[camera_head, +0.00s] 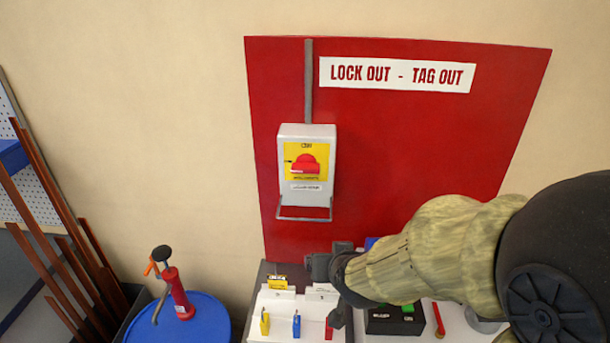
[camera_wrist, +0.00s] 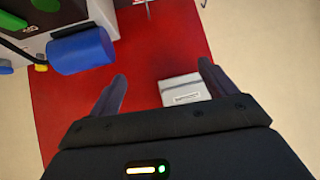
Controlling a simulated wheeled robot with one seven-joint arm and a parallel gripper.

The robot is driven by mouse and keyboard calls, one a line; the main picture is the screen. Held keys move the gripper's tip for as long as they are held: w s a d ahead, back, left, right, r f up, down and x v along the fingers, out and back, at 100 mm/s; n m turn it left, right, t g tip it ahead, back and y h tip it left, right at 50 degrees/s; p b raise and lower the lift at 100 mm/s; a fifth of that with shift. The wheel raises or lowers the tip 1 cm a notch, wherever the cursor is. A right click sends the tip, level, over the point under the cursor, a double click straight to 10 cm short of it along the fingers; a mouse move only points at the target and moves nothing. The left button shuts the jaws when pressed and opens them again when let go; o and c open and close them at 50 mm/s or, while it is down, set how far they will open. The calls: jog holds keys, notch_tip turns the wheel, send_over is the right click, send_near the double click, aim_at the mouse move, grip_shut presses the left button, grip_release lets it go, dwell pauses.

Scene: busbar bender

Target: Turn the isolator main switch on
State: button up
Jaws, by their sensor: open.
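The isolator main switch is a pale grey box (camera_head: 307,205) on the red board, with a yellow plate (camera_head: 318,150) and a red rotary handle (camera_head: 306,165). The handle's grip looks roughly horizontal; its marked position is too small to read. My gripper (camera_head: 325,285) is below and slightly right of the box, apart from it, over the bench edge. In the wrist view my gripper (camera_wrist: 162,72) is open and empty. A pale box with a white label (camera_wrist: 184,90), seemingly the isolator, shows beyond its fingers, partly hidden by the gripper body; the handle is not visible there.
The red lock out board (camera_head: 410,140) is flat, with a metal loop (camera_head: 303,218) under the switch and a conduit (camera_head: 308,80) above. The bench holds several small padlocks (camera_head: 296,325). A blue drum (camera_head: 205,322) bears a red pump (camera_head: 178,295). Space before the switch is clear.

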jog(key=a+r+m+t+h+b, duration=0.1)
jog(key=a+r+t+h+b, duration=0.1)
jog(key=a+r+t, duration=0.5)
notch_tip(320, 180, up, 4)
jog(key=shift+s+f+t, duration=0.1)
jog(key=shift+s+t, duration=0.2)
jog(key=shift+t, duration=0.4)
jog(key=shift+w+p, duration=0.1)
jog(key=shift+p, duration=0.35)
jog(key=p, duration=1.1)
send_near(305, 170)
jog(key=w+p, duration=0.4)
jog(key=w, duration=0.4)
jog(key=shift+w, duration=0.75)
